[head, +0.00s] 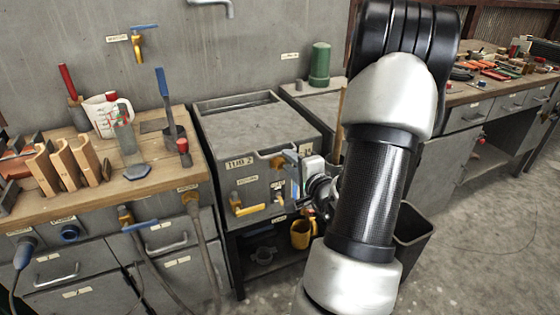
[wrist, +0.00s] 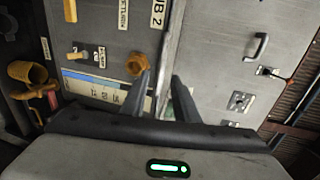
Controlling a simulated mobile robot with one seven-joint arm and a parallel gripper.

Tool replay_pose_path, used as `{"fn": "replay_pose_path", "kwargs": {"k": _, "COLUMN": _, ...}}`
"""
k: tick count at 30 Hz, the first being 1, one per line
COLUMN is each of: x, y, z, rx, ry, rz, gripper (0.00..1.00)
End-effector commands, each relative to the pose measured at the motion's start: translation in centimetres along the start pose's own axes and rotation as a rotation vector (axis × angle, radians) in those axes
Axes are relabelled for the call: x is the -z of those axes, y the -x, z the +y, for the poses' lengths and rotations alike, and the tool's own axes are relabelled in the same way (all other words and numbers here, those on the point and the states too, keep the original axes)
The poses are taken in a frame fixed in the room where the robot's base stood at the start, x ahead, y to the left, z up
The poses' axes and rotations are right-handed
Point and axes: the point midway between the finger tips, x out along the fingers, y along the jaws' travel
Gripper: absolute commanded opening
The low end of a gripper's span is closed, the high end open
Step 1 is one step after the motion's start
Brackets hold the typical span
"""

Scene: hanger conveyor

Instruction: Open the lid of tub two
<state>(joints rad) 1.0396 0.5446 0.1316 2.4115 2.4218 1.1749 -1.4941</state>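Tub two is a grey box labelled TUB 2 (head: 240,163), left of my arm in the head view. Its flat grey lid (head: 255,130) looks closed. The front has an orange knob (wrist: 137,62), which also shows in the head view (head: 277,162), and a yellow handle (head: 250,208). In the head view my arm partly hides the gripper by the tub's right front.
A wooden bench (head: 150,178) with a jug, bottle and wooden blocks stands left of the tub. A yellow mug (head: 300,234) is on the shelf below. A dark bin (head: 412,235) stands behind my arm. A green canister (head: 319,65) stands behind. Floor at right is clear.

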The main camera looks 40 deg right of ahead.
Motion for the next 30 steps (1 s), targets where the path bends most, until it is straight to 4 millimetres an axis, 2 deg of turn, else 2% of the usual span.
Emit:
{"fn": "replay_pose_path", "kwargs": {"k": 3, "x": -0.1, "y": -2.6, "z": 0.1, "rx": 0.002, "ry": -0.001, "rz": -0.002, "gripper": 0.28}}
{"fn": "replay_pose_path", "kwargs": {"k": 9, "x": 0.0, "y": -5.8, "z": 0.1, "rx": 0.002, "ry": 0.000, "rz": -0.001, "gripper": 0.28}}
{"fn": "replay_pose_path", "kwargs": {"k": 15, "x": -0.1, "y": -7.1, "z": 0.0, "rx": 0.001, "ry": 0.000, "rz": -0.001, "gripper": 0.28}}
{"fn": "replay_pose_path", "kwargs": {"k": 23, "x": 0.0, "y": -7.2, "z": 0.0, "rx": 0.000, "ry": 0.000, "rz": 0.000, "gripper": 0.28}}
{"fn": "replay_pose_path", "kwargs": {"k": 28, "x": 0.0, "y": -7.2, "z": 0.0, "rx": 0.000, "ry": 0.000, "rz": 0.000, "gripper": 0.03}}
{"fn": "replay_pose_path", "kwargs": {"k": 30, "x": 0.0, "y": -7.2, "z": 0.0, "rx": 0.000, "ry": 0.000, "rz": 0.000, "gripper": 0.00}}
